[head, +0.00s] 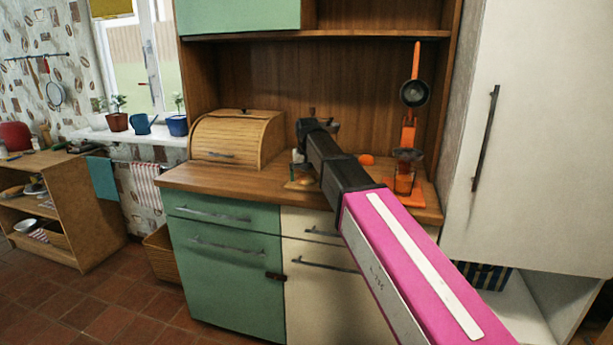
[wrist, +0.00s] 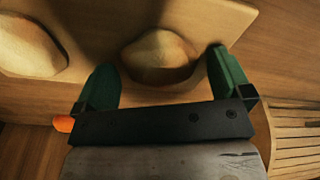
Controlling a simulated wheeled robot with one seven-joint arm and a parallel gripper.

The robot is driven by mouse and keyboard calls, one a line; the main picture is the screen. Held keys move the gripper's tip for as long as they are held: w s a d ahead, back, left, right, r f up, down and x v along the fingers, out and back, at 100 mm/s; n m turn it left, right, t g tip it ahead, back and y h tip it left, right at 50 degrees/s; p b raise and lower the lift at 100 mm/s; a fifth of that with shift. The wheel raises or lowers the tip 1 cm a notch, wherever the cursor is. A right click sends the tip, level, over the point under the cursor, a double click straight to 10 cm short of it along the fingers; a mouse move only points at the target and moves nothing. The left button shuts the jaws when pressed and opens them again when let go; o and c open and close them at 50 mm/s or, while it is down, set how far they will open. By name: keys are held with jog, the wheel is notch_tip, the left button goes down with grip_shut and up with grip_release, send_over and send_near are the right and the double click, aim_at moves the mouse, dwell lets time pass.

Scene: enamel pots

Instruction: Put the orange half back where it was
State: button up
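A small orange rounded thing (head: 367,159), perhaps the orange half, rests on the counter right of my forearm. Its cut face cannot be made out. A bit of orange (wrist: 63,124) also shows beside my gripper's left side in the wrist view. My gripper (wrist: 162,64) points down over a pale wooden board (wrist: 98,25), its green fingers spread. A tan rounded lump (wrist: 160,50) lies between and just beyond the fingertips; I cannot tell whether they touch it. A second tan lump (wrist: 28,45) is at the left. In the head view my arm hides most of the gripper.
An orange juicer-like stand (head: 405,170) is at the counter's right end, below a hanging pan (head: 415,93). A roll-top bread box (head: 237,138) stands at the left. The counter (head: 225,180) is bare along its front left.

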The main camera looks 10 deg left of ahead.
aim_at(307, 175)
notch_tip(307, 175, up, 12)
jog(key=s, duration=0.1)
jog(key=shift+s+d, duration=0.2)
dwell(0.3)
jog(key=shift+s, duration=0.15)
